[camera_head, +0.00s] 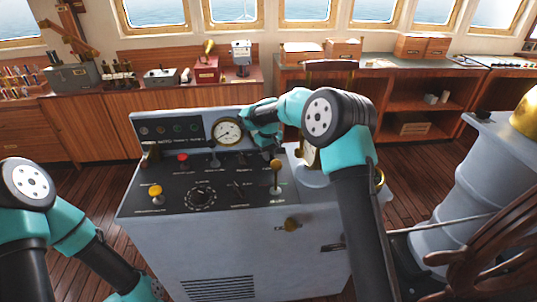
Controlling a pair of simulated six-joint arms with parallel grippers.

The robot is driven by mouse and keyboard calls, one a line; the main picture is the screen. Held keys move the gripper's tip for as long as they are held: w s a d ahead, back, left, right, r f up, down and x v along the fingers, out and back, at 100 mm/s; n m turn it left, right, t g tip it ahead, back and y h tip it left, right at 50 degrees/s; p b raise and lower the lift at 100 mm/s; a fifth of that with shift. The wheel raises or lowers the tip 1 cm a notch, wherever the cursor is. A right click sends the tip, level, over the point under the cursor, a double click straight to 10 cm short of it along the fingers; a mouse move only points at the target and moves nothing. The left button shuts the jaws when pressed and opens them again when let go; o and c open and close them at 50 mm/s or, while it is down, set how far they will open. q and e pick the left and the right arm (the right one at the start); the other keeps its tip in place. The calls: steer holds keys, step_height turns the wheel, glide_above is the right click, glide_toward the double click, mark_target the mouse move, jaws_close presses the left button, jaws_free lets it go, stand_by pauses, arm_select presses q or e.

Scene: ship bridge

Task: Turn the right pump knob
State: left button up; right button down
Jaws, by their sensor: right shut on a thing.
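The grey control console (250,245) stands in front of me with a sloped black panel on top. My right arm reaches over its right side. My right gripper (265,150) is at the back right of the panel, shut on a knob there, which I take to be the right pump knob. The gripper and wrist hide most of this knob. My left arm comes in at the lower left, off the console, and its gripper is not visible.
A yellow-topped lever (276,172) stands just in front of the right gripper. A yellow knob (156,192), a red knob (182,158), a round dial (200,197) and a gauge (227,133) are also on the console. A wooden wheel (490,265) is at the right.

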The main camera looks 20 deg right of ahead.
steer(key=shift+m, duration=0.3)
steer(key=m, duration=1.1)
stand_by(0.4)
steer(key=c, duration=1.1)
jaws_free()
steer(key=shift+c, duration=0.2)
steer(key=shift+r, duration=0.15)
step_height(320, 180, up, 17)
